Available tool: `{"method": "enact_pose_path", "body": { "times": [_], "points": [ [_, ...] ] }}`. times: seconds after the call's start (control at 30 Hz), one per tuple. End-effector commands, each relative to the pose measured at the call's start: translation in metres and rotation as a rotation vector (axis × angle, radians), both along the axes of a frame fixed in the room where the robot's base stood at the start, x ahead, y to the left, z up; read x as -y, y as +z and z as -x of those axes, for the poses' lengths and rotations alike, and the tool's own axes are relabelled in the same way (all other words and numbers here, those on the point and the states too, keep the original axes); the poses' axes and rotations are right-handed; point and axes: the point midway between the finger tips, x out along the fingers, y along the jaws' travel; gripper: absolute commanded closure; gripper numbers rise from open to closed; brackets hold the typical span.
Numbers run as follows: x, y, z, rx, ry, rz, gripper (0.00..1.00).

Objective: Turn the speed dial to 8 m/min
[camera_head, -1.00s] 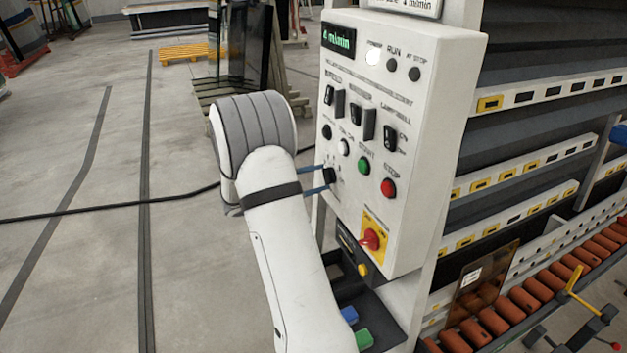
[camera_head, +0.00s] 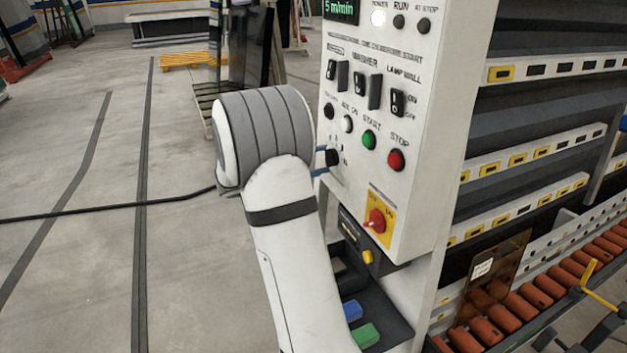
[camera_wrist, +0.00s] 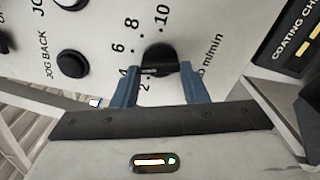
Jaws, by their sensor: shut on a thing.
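The speed dial (camera_wrist: 158,56) is a small black knob on the white control panel, with the numbers 2, 4, 6, 8 and 10 printed around it and an "m/min" label. It also shows in the head view (camera_head: 334,157), beside my arm. My gripper (camera_wrist: 158,80) is shut on the dial, one blue finger on each side. In the head view only a bit of the blue fingers shows. Where the dial's mark points is hard to tell. The green display (camera_head: 341,8) at the panel's top edge reads 5 m/min.
Close to the dial are the green start button (camera_head: 369,140), the red stop button (camera_head: 396,160) and black switches (camera_head: 375,90). The black jog back button (camera_wrist: 72,64) lies left of the dial. Open floor lies left.

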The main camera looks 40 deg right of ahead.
Motion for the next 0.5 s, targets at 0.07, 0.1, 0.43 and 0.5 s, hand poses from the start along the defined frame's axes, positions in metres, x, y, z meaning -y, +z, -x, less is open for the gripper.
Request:
{"method": "enact_pose_path", "body": {
  "times": [0.07, 0.1, 0.43, 0.5],
  "points": [
    [0.0017, -0.0082, -0.0008, 0.083, 0.003, 0.024, 0.83],
    [0.0018, -0.0077, -0.0007, 0.120, 0.003, 0.033, 0.83],
    [0.0022, -0.0058, -0.0002, 0.425, 0.003, 0.105, 0.83],
    [0.0022, -0.0057, -0.0001, 0.489, 0.004, 0.121, 0.83]
  ]
}}
